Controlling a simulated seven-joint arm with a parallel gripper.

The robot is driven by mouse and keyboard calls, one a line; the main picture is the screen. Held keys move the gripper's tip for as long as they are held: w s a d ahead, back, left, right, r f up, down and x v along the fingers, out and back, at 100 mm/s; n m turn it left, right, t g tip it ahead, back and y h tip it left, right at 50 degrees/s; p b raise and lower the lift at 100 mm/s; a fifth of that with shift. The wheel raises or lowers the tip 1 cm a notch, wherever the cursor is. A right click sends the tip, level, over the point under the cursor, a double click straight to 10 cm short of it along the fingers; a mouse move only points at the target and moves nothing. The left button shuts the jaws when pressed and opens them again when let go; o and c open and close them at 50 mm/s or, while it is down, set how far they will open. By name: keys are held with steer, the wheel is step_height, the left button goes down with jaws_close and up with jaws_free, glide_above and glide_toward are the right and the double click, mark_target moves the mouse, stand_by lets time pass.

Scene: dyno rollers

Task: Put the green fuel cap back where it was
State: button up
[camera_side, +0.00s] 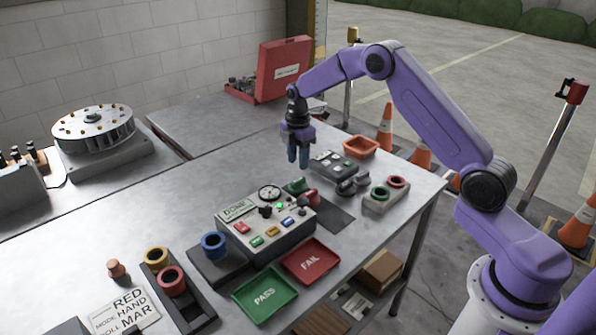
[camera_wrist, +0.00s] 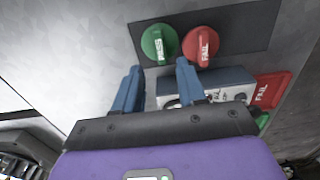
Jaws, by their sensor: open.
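The green cap (camera_side: 297,186), a round piece with a raised grip and pale lettering, sits on a dark mat beside a red cap (camera_side: 313,198). A grey block (camera_side: 385,199) at the right carries a green ring (camera_side: 380,192) and a red ring (camera_side: 397,182).
A control box (camera_side: 266,222) stands left of the caps. Green PASS (camera_side: 265,294) and red FAIL (camera_side: 311,261) trays lie in front.

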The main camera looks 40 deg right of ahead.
steer(key=shift+r, duration=2.7)
steer(key=s+a+r+m, duration=0.1)
steer(key=s+a+r, duration=0.3)
steer(key=s+a, duration=0.45)
steer(key=s+a+r+m, duration=0.2)
steer(key=s+a+r, duration=0.3)
steer(key=s, duration=0.7)
steer(key=s+d+f+m, duration=0.1)
steer(key=s+d, duration=0.1)
steer(key=s, duration=1)
steer(key=s+d+f+m, duration=0.1)
steer(key=s+d, duration=0.1)
steer(key=s, duration=0.9)
steer(key=shift+s, duration=0.4)
